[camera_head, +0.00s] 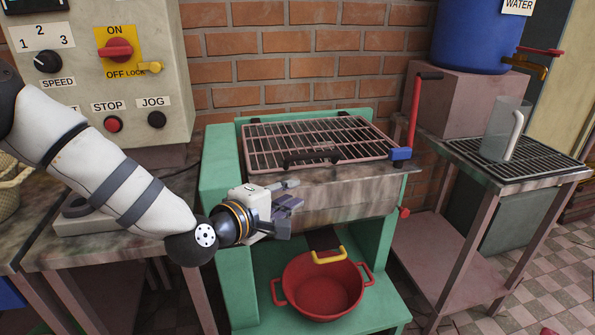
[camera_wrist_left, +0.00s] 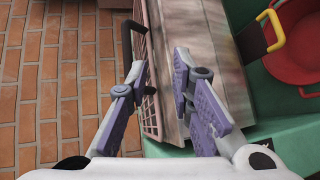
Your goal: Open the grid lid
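The grid lid (camera_head: 350,137), a pinkish metal grating in a frame, lies flat over the trough of the green machine. Its black handle (camera_head: 312,158) is on the front edge; the handle (camera_wrist_left: 127,40) also shows in the left wrist view. My left gripper (camera_head: 291,192) is in front of the trough, below and slightly left of the handle. In the left wrist view its purple-padded fingers (camera_wrist_left: 160,74) are apart and hold nothing. The lid's frame (camera_wrist_left: 149,95) appears between them, beyond the tips. My right gripper is out of view.
A red crank (camera_head: 415,110) stands at the machine's right end. A red pot (camera_head: 322,290) sits below, under a yellow handle (camera_head: 329,256). A control box (camera_head: 90,60) is at the left. A clear jug (camera_head: 503,130) stands on the right-hand grate.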

